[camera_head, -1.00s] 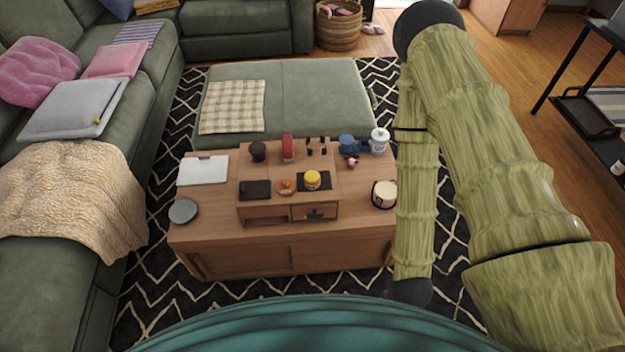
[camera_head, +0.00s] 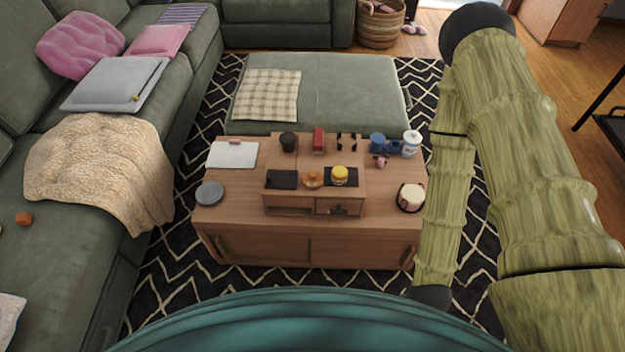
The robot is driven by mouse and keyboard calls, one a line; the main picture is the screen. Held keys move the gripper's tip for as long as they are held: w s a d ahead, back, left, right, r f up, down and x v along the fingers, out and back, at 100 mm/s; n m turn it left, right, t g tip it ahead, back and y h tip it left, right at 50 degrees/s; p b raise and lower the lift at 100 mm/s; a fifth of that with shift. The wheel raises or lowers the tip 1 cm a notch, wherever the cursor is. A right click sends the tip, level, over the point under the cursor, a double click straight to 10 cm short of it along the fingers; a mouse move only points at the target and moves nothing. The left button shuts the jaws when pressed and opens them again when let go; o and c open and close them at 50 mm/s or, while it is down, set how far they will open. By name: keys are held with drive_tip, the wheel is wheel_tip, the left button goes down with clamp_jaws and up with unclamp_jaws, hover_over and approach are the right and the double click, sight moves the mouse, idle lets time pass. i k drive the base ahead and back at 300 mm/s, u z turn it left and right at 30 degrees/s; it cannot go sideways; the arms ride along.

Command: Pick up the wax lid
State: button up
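No thing in view can be named as the wax lid for certain. A flat grey round disc (camera_head: 209,193), lid-like, lies near the left front edge of the wooden coffee table (camera_head: 260,225). A short round jar with a cream top (camera_head: 411,197), perhaps a wax candle, stands at the table's right edge. A small yellow jar (camera_head: 340,175) stands on a dark mat on the raised middle part. My arm runs down the right side of the view, apart from these things. My gripper does not show.
On the table are a clipboard (camera_head: 232,154), a dark cup (camera_head: 288,142), a red item (camera_head: 318,140), a blue item (camera_head: 378,143) and a white jar (camera_head: 411,143). A green sofa (camera_head: 60,270) stands left, an ottoman (camera_head: 350,90) behind. Patterned rug shows around the table.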

sight(311, 180)
drive_tip(key=k, duration=0.5)
drive_tip(key=u, duration=1.5)
drive_tip(key=i, duration=1.15)
drive_tip(key=z, duration=1.55)
